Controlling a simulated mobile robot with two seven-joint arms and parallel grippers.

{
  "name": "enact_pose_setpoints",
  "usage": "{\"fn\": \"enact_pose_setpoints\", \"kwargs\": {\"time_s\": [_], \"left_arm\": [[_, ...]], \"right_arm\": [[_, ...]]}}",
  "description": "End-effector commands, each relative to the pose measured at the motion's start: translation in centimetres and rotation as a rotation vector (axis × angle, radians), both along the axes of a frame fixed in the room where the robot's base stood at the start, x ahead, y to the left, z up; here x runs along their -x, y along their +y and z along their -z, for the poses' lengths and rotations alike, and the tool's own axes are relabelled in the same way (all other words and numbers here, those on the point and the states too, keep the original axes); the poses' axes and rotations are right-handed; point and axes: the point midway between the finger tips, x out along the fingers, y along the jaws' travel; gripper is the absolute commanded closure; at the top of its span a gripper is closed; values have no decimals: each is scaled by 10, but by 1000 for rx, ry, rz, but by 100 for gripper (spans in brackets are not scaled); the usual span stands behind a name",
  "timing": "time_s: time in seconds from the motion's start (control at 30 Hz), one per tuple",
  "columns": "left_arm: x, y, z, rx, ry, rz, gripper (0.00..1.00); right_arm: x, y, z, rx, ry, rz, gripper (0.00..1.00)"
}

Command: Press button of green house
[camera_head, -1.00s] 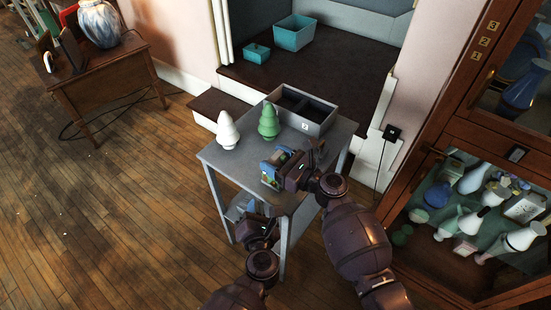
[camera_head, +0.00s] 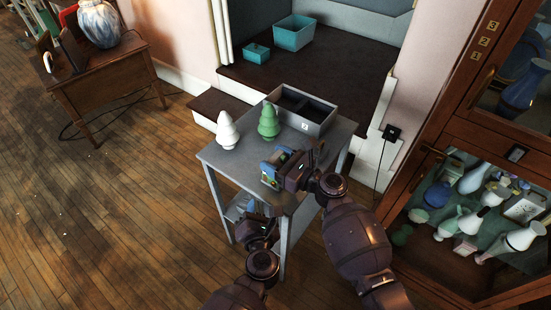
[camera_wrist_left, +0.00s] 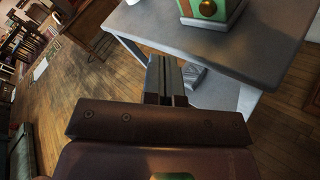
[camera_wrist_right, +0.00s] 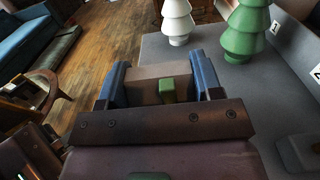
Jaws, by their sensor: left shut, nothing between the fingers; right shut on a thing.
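The green house (camera_head: 269,176) is at the front of the grey table, between the fingers of my right gripper (camera_head: 277,168), which is shut on it. In the right wrist view, its grey-beige roof and green chimney (camera_wrist_right: 167,90) show between the two blue fingers. My left gripper (camera_head: 259,208) is shut and empty, in front of the table edge and apart from the house. Whether the house touches the tabletop is unclear.
The grey table (camera_head: 222,160) also carries a white tree (camera_head: 227,132), a green tree (camera_head: 268,122) and a divided grey box (camera_head: 318,119) behind the house. A wooden glass-front cabinet (camera_head: 465,140) stands at right. The wooden floor at left is open.

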Motion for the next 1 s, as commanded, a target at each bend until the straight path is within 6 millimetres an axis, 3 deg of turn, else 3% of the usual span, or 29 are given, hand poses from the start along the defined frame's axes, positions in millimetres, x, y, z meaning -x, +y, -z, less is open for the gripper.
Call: {"fn": "enact_pose_setpoints", "kwargs": {"time_s": [0.47, 0.8, 1.0], "left_arm": [[1, 2, 1, -2, -2, 4, 100], [30, 30, 3, -8, -33, 122, 100], [35, 33, 2, -4, -38, 147, 100]], "right_arm": [[0, 0, 0, 1, 1, 1, 83], [0, 0, 0, 0, 0, 0, 83], [0, 0, 0, 0, 0, 0, 83]]}}
